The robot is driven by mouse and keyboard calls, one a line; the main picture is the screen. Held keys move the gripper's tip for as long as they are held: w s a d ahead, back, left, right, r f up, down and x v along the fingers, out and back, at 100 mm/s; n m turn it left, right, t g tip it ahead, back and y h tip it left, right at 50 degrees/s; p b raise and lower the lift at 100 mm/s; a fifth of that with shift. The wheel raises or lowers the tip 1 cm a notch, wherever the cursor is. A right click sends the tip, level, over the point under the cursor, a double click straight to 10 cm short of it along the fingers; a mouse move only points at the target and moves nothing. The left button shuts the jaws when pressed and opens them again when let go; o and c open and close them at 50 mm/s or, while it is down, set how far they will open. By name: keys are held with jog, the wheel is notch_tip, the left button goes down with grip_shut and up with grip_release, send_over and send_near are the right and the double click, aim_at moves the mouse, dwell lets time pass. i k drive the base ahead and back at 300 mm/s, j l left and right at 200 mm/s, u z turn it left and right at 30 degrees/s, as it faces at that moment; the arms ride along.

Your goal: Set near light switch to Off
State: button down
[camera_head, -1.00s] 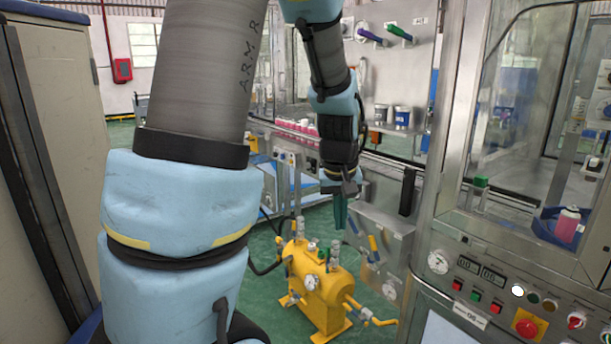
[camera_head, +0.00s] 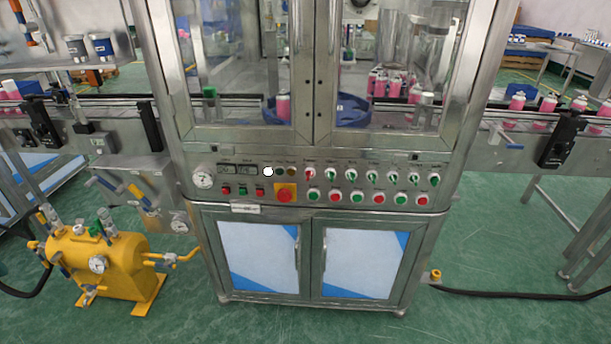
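The control panel (camera_head: 323,187) of the steel crimping machine faces me in the middle of the view. Its upper row holds several small rotary switches; the leftmost switch (camera_head: 310,174) has a red handle and the others, such as the one at the right end (camera_head: 434,179), look green. Their labels are too small to read, so I cannot tell which is the near light switch or how it is set. A white round lamp (camera_head: 268,171) looks lit. My gripper and arm are not in view.
A red emergency button on a yellow plate (camera_head: 285,194) and several red and green buttons (camera_head: 350,196) sit below the switches. A yellow tank (camera_head: 100,262) stands on the floor at left. A black hose (camera_head: 520,294) lies at right. The green floor in front is clear.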

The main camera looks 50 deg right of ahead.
aim_at(434, 181)
jog(key=z, duration=0.45)
jog(key=j+z, duration=0.1)
jog(key=z, duration=0.85)
jog(key=j+z, duration=0.1)
jog(key=z, duration=0.8)
jog(key=i, duration=0.6)
